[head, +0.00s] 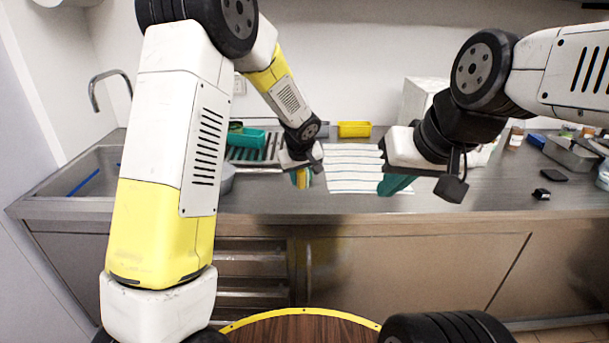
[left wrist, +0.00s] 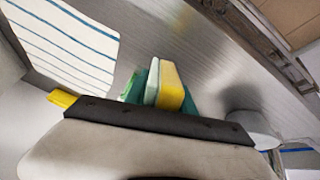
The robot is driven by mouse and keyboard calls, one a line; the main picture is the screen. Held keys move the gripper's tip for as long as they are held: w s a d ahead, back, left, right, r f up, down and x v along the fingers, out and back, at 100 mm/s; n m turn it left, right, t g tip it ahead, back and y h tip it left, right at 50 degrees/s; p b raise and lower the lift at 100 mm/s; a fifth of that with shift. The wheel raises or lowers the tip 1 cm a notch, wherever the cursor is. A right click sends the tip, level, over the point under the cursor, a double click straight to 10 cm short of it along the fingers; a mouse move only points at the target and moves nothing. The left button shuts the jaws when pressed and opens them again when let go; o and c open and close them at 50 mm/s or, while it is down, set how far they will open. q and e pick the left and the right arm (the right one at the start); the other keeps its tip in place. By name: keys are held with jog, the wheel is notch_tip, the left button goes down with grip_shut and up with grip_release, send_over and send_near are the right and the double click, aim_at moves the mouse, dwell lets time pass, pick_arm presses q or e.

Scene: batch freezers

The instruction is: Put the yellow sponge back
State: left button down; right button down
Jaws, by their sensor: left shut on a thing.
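The yellow sponge (head: 301,179) is held upright between the teal fingers of my left gripper (head: 300,177), above the counter near its front edge. In the left wrist view the sponge (left wrist: 171,88) shows a yellow side and a pale layer, with the teal fingers on both sides. My left gripper is shut on it. A small yellow tray (head: 354,129) stands at the back of the counter, behind and right of the sponge. My right gripper (head: 394,186) hangs over the right part of the striped cloth; its teal fingers are seen from the side and their gap is hidden.
A striped white cloth (head: 352,165) lies flat in the middle. A teal container (head: 247,139) stands by the ribbed drainer left of the left gripper. The sink (head: 85,175) is at the far left. A metal bin (head: 569,155) and small items crowd the right end.

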pick_arm(q)
jog(key=w, duration=0.1)
jog(key=w+d, duration=0.1)
jog(key=w, duration=0.1)
jog(key=shift+w+f, duration=0.2)
jog(key=shift+f, duration=1.7)
jog(key=shift+f, duration=0.15)
jog(key=c, duration=1.1)
grip_release()
jog(key=shift+o, duration=0.2)
